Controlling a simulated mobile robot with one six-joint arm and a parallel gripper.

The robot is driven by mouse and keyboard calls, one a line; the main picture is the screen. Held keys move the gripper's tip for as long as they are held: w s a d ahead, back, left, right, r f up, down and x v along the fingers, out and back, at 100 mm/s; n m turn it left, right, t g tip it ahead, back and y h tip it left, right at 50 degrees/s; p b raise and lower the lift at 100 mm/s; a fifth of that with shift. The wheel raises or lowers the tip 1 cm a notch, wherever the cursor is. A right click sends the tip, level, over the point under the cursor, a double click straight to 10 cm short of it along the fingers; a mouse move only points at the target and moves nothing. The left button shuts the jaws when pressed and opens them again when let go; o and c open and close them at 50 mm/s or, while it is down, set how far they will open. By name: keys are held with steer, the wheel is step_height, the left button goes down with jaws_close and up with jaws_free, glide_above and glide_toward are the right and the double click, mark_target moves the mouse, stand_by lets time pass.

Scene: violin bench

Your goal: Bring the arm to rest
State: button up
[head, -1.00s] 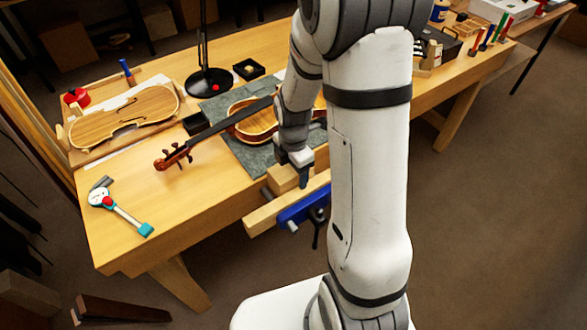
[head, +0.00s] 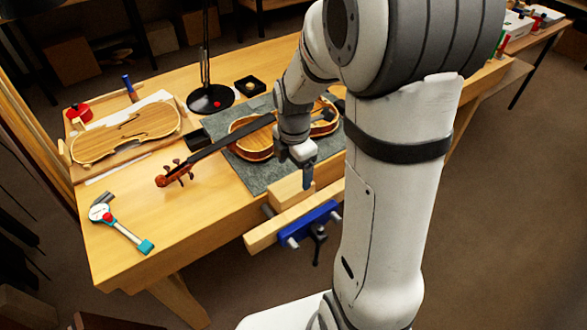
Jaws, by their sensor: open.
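My gripper (head: 306,180) points down above the front edge of the bench, close to the wooden block at the vise. Its fingers are small and partly overlap each other in this view. I see nothing held between them. My arm rises from the lower right and bends over the bench. The violin (head: 252,139) lies on the grey mat (head: 262,178) behind my gripper, its neck pointing left. Part of its body is hidden by my arm.
The vise (head: 312,222) with wooden jaws juts from the front edge, a wooden block (head: 287,192) at it. A black lamp base (head: 210,99) stands at the back.

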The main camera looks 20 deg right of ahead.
stand_by(0.4)
steer(key=s+a+r+m+t+p, duration=0.1)
steer(key=s+r+m+t, duration=0.1)
steer(key=s+r+m, duration=1)
steer(key=s+m, duration=0.1)
steer(key=m, duration=0.8)
steer(key=shift+s+a+r+t, duration=0.2)
steer(key=shift+s+r+t, duration=0.1)
steer(key=shift+s, duration=0.1)
steer(key=shift+c, duration=0.2)
